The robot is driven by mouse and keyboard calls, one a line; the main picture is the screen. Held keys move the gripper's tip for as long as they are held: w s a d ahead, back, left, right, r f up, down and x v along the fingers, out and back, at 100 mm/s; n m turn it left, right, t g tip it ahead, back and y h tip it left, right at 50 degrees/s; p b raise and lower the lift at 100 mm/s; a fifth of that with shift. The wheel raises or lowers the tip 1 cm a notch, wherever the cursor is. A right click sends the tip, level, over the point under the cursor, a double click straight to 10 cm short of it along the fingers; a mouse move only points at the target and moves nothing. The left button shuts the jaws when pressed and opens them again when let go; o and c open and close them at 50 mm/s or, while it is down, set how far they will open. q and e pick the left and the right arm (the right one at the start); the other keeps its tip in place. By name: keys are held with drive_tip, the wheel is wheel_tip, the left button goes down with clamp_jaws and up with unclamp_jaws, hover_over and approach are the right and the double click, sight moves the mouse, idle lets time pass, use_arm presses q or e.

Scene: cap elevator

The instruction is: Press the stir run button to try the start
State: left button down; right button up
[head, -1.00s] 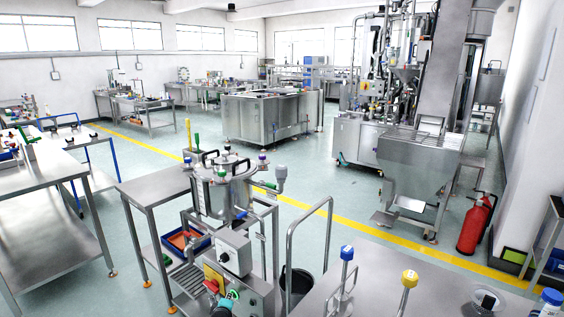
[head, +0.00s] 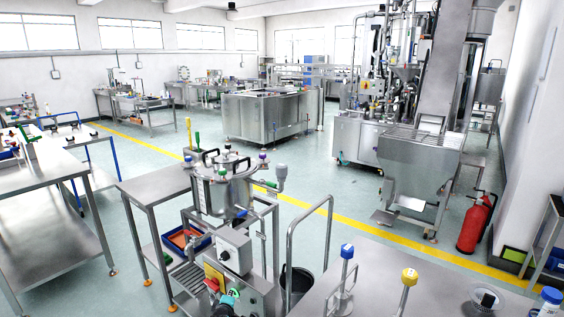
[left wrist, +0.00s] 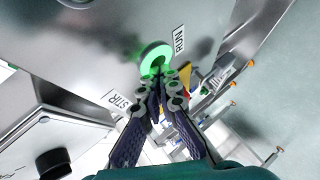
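The stir run button (left wrist: 155,57) is a round button glowing green on a steel panel in the left wrist view. Labels reading RUN (left wrist: 179,40) and STIR (left wrist: 118,102) sit beside it. My left gripper (left wrist: 164,82) has its fingertips together, right at the button's lower edge, with nothing seen held. The tips overlap the button in the picture; I cannot tell if they touch or press it. In the head view my left gripper (head: 226,302) is at the bottom edge, in front of the steel vessel stand. My right gripper is not in view.
A red mushroom button on a yellow plate (head: 214,274) and a grey box with a black knob (head: 234,252) are close to the gripper. The steel vessel (head: 222,190) stands above. A steel table (head: 335,290) is at the lower right.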

use_arm(q)
drive_tip(key=shift+s+d, duration=0.1)
drive_tip(key=shift+s, duration=0.05)
drive_tip(key=s+a, duration=0.4)
drive_tip(key=shift+s, duration=0.4)
drive_tip(key=shift+f, duration=0.1)
idle(0.5)
drive_tip(key=s+d+r+m+g, duration=0.1)
drive_tip(key=s+d+r+m, duration=0.1)
drive_tip(key=s+r, duration=0.45)
drive_tip(key=s+d+r+m+g, duration=0.1)
drive_tip(key=s+r+m, duration=0.2)
drive_tip(key=r, duration=0.7)
drive_tip(key=s+d+r+m+g, duration=0.1)
drive_tip(key=s+d+r+m, duration=0.1)
drive_tip(key=s+r, duration=0.5)
drive_tip(key=s+d+r+m+g, duration=0.1)
drive_tip(key=s+m, duration=0.3)
drive_tip(key=s, duration=1)
drive_tip(key=s+d+r+m+g, duration=0.1)
drive_tip(key=s+r+m+g, duration=0.1)
drive_tip(key=s, duration=1.3)
drive_tip(key=shift+m, duration=0.9)
